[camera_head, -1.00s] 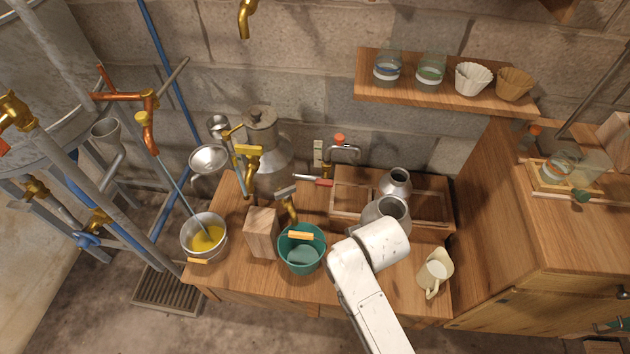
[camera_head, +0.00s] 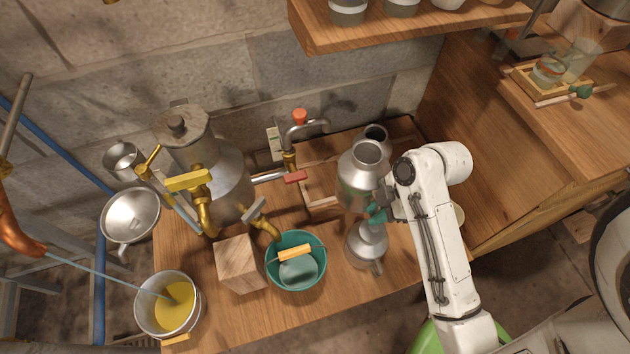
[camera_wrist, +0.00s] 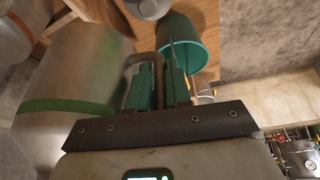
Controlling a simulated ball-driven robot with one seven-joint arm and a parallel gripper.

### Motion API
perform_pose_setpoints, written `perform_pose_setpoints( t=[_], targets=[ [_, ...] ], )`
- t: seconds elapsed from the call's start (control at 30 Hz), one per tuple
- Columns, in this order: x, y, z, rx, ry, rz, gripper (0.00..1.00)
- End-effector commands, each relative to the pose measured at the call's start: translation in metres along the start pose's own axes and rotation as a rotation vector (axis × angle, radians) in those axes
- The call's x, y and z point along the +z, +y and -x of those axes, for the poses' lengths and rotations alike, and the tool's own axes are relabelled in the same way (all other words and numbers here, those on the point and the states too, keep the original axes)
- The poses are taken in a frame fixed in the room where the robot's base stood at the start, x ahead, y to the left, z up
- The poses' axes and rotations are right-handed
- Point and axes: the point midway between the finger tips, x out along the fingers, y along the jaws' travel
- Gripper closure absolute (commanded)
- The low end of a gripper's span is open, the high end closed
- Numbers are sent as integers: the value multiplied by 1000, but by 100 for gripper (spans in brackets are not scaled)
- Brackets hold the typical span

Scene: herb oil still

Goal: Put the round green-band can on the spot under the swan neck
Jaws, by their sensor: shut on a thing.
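A round metal can (camera_head: 360,188) with an open neck is beside my gripper (camera_head: 385,208) in the head view. In the wrist view the can (camera_wrist: 75,70) is large at the left and shows a green band. The teal fingers of my gripper (camera_wrist: 160,85) are shut on its handle (camera_wrist: 143,60). I cannot tell whether its base touches the bench. The swan neck (camera_head: 308,126), a curved metal spout with a red knob, stands left of and behind the can. The spot under it is partly hidden by the can and not clearly seen.
A second metal can (camera_head: 376,134) stands just behind. A metal vessel with a spout (camera_head: 367,247) is close in front. A teal bucket (camera_head: 298,275), a wooden block (camera_head: 239,263) and a brass tap (camera_head: 260,220) are to the left. A shelf (camera_head: 400,28) hangs above.

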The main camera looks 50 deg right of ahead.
Motion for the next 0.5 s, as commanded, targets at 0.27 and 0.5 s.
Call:
perform_pose_setpoints(
  t=[0.27,0.5],
  targets=[
    [-8,33,-26,-5,3,24,100],
    [-25,79,-59,-5,2,22,100]
  ],
)
